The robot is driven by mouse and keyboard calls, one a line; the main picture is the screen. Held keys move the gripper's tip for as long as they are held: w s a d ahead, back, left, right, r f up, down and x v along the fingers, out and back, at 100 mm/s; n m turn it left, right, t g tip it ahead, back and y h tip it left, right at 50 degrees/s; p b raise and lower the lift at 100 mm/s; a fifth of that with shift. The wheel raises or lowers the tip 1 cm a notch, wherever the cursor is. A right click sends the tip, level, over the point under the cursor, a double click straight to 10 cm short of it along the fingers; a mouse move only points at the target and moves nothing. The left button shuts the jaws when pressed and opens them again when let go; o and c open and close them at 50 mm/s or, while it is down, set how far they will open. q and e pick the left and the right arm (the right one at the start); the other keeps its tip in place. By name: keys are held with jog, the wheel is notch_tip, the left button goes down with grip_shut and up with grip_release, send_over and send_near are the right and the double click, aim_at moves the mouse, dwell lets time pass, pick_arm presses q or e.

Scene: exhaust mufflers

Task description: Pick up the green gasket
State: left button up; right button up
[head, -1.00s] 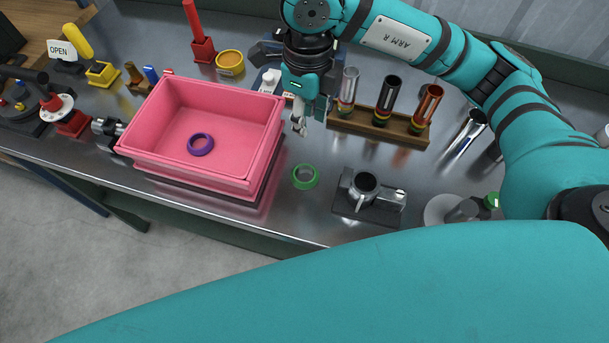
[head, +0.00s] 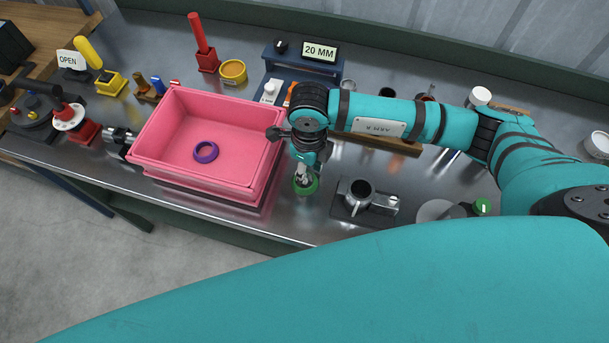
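The green gasket (head: 311,187) is a ring on the metal bench, just right of the pink bin. My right gripper (head: 303,181) points down over it, and its fingertips reach the ring's middle or far rim. The fingers and wrist cover part of the gasket. The fingers are small and partly hidden, so I cannot tell whether they are open or shut, or whether they touch the ring. My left gripper is not in view.
The pink bin (head: 150,150) holds a purple ring (head: 206,152) and stands close left of the gasket. A dark fixture with a metal cup (head: 358,192) stands to the right. A wooden rack (head: 385,142) lies behind my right arm. Bare bench lies in front of the gasket.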

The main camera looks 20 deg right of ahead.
jog(key=shift+f, duration=0.7)
grip_shut()
jog(key=shift+r, duration=0.2)
